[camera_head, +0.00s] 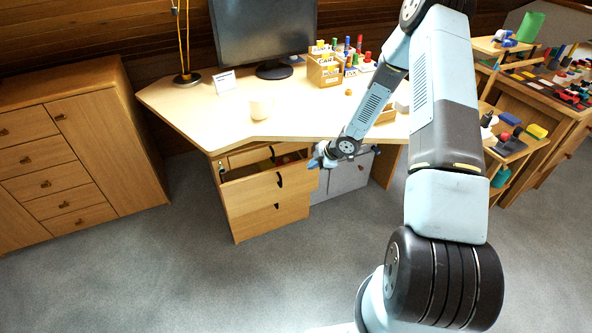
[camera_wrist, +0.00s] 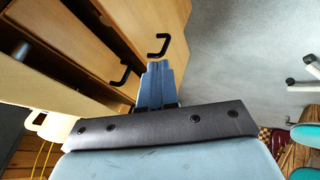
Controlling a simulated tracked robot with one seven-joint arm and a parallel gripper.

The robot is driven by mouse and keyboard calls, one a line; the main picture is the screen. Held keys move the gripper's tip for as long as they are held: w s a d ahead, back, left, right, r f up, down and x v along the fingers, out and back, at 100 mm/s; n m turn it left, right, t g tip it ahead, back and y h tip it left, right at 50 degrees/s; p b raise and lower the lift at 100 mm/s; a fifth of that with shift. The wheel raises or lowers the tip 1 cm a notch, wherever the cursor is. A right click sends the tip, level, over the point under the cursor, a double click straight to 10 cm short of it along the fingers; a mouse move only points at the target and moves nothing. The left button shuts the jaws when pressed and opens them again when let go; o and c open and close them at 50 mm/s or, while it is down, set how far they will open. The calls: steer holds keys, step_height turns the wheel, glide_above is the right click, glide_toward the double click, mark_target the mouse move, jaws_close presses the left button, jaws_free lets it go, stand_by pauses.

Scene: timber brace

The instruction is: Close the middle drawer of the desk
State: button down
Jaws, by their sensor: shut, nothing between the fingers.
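The desk (camera_head: 180,105) has a column of wooden drawers with dark handles under its left part. The middle drawer (camera_head: 255,190) stands pulled out, with its inside partly visible from above. In the wrist view, wooden drawer fronts with black handles show at upper left, the middle drawer (camera_wrist: 80,38) among them. My gripper (camera_head: 317,161) is shut and empty, just right of the open drawer's front corner. In the wrist view its fingertips (camera_wrist: 158,66) lie close to the drawer fronts; I cannot tell whether they touch.
A grey cabinet (camera_head: 347,176) stands right of the drawers under the desk. A mug (camera_head: 260,107), a monitor (camera_head: 262,30) and a wooden organiser (camera_head: 323,70) are on the desktop. A wooden cabinet (camera_head: 75,150) stands at left. The carpet (camera_head: 170,270) before the drawers is clear.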

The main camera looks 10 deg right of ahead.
steer(key=s+a, duration=0.2)
steer(key=a, duration=0.9)
glide_toward(264, 179)
step_height(264, 179, down, 4)
steer(key=a, duration=0.2)
steer(key=shift+w+a, duration=0.25)
steer(key=shift+w, duration=0.5)
steer(key=shift+r, duration=0.1)
